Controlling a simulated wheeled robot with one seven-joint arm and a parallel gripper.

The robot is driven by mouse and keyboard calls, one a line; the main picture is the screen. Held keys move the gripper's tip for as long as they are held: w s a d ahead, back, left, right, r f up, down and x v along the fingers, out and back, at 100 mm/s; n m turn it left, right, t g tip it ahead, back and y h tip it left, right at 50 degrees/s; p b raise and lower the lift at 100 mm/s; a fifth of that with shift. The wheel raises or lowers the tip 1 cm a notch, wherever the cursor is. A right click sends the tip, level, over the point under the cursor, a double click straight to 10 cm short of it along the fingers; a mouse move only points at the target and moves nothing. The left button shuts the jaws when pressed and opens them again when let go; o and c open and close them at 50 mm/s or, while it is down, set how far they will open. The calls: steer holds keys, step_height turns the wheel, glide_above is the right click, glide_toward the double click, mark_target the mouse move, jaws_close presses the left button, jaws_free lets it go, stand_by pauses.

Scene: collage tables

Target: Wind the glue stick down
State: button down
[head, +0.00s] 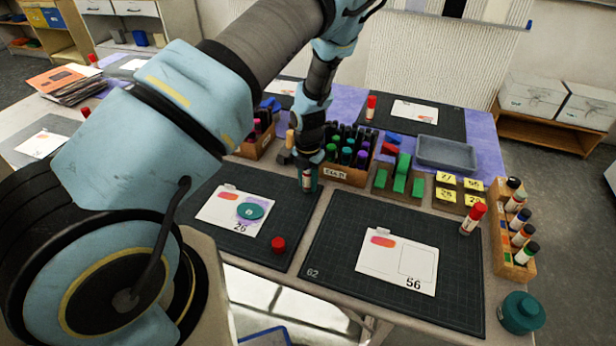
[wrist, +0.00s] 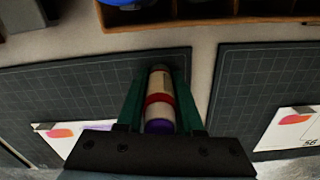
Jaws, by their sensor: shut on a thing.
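The glue stick (wrist: 158,82) has a cream body, a red band and a purple end nearest my palm in the wrist view. My gripper (wrist: 160,95) is shut on it, one green finger along each side. In the head view the glue stick (head: 307,181) shows small between the fingers of my gripper (head: 307,178), over the back right of the left mat. I cannot tell whether its far end touches the mat. A red cap (head: 278,244) sits apart on that mat's front part. How far the glue stands out is not clear.
A marker crate (head: 344,174) stands just behind my gripper. Card 26 (head: 226,219) bears a teal round piece (head: 252,210). Right mat (head: 340,288) holds card 56 (head: 413,278) and a red-capped stick (head: 473,218). A teal pot (head: 521,313) and wooden bottle rack (head: 499,235) stand right.

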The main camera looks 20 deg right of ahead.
steer(key=shift+n, duration=0.4)
steer(key=shift+c, duration=1.9)
jaws_free()
steer(key=m+b, duration=0.1)
steer(key=m, duration=0.3)
steer(key=shift+f, duration=0.1)
steer(key=m+b, duration=0.1)
steer(key=m, duration=0.3)
steer(key=m+b, duration=0.1)
steer(key=m, duration=0.5)
steer(key=shift+s+b, duration=0.1)
steer(key=shift+b, duration=0.25)
steer(key=shift+m, duration=0.4)
